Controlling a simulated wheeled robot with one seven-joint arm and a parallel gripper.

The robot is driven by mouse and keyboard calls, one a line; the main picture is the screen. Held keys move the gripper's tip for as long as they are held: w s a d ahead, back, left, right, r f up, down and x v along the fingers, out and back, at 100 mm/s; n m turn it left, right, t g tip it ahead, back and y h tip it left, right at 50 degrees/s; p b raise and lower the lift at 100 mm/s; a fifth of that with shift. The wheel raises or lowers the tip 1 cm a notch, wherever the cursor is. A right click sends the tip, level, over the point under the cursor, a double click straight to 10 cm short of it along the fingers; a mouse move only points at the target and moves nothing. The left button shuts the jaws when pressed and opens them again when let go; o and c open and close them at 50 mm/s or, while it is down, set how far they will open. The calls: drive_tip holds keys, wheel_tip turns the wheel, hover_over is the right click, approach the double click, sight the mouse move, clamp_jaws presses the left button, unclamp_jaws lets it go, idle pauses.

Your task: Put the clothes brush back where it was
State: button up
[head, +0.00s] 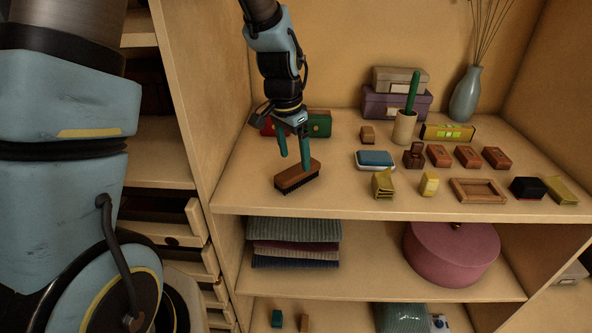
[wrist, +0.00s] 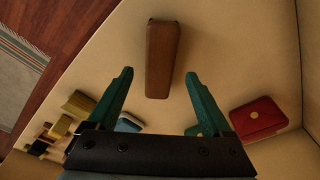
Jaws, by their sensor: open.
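The clothes brush (head: 298,175) has a brown wooden back and dark bristles. It rests bristles down on the upper shelf, towards its left front. In the wrist view the brush (wrist: 162,58) lies ahead of the fingertips, lined up near the gap between them. My gripper (head: 293,160) is open, with its green fingers pointing down at the brush. It also shows in the wrist view (wrist: 158,73), with nothing held between the fingers. In the head view one finger overlaps the brush, and I cannot tell whether it touches.
A red box (wrist: 257,119) and a green box (head: 319,124) stand behind my gripper. A blue-lidded tin (head: 375,159), a small wooden frame (head: 478,190) and several small blocks lie to the right. The shelf (head: 340,200) is bare right of the brush, along the front.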

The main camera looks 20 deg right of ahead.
sight(291, 173)
wheel_tip(291, 173, up, 6)
drive_tip(key=shift+s+a+r+b, duration=0.15)
drive_tip(key=shift+a+r+b, duration=0.05)
drive_tip(key=shift+a+b, duration=0.25)
